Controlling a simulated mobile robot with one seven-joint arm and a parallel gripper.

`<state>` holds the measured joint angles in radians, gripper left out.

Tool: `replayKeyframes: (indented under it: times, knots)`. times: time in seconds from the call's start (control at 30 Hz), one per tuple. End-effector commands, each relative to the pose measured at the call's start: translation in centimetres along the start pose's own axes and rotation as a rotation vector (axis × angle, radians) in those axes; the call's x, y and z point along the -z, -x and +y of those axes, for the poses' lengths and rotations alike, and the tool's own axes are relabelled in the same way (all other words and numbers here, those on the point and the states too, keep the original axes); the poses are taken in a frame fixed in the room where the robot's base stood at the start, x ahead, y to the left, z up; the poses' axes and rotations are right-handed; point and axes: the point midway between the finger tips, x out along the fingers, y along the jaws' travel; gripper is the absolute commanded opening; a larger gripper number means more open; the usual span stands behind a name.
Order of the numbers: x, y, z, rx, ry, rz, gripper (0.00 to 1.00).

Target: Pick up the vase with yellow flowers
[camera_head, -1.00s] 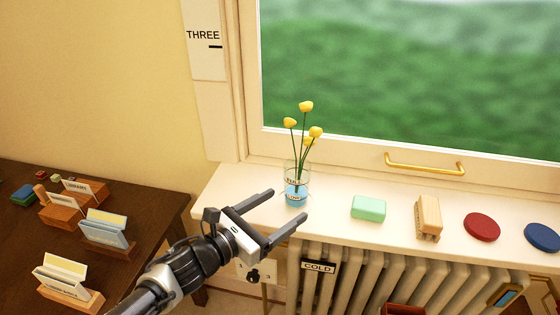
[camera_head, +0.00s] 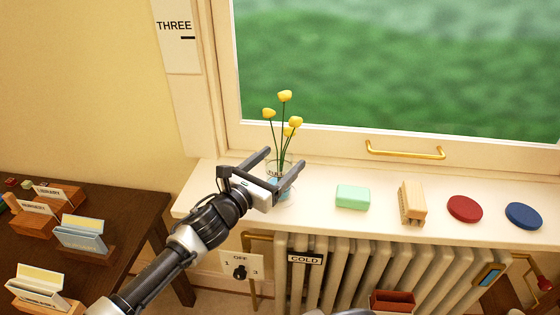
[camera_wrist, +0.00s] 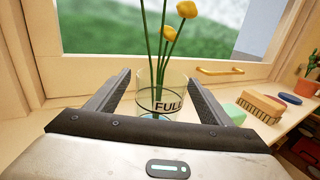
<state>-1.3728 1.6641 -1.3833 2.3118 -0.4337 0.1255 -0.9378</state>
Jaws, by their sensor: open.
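The glass vase (camera_head: 285,194) with yellow flowers (camera_head: 284,97) stands upright on the white windowsill, with blue water low in it. My gripper (camera_head: 284,167) is open, with its two fingers reaching toward the vase and hiding part of it in the head view. In the wrist view the vase (camera_wrist: 160,88), marked "FULL", shows between the two fingers (camera_wrist: 158,86) of my gripper. The flower stems rise above the fingers. I cannot tell whether either finger touches the glass.
Right of the vase on the sill (camera_head: 330,222) lie a green block (camera_head: 352,197), a wooden brush (camera_head: 412,202), a red disc (camera_head: 464,208) and a blue disc (camera_head: 524,216). The window's brass handle (camera_head: 405,151) is behind. A radiator (camera_head: 350,275) stands below, and a dark desk (camera_head: 130,225) with card holders is left.

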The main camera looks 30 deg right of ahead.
Motion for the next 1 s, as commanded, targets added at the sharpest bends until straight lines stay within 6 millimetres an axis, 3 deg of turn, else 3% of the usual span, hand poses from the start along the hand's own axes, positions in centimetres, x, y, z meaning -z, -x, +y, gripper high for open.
replayKeyframes:
  times: [0.3,0.6,0.93,1.0]
  knots:
    - [0.0,-4.4,-0.4,0.003,0.000,-0.001,0.74]
    - [-0.1,-4.9,-0.3,0.000,-0.001,0.000,0.74]
    - [0.0,-4.9,-0.3,0.001,0.000,0.000,0.20]
    - [-0.1,-4.9,-0.4,0.002,-0.001,-0.002,0.16]
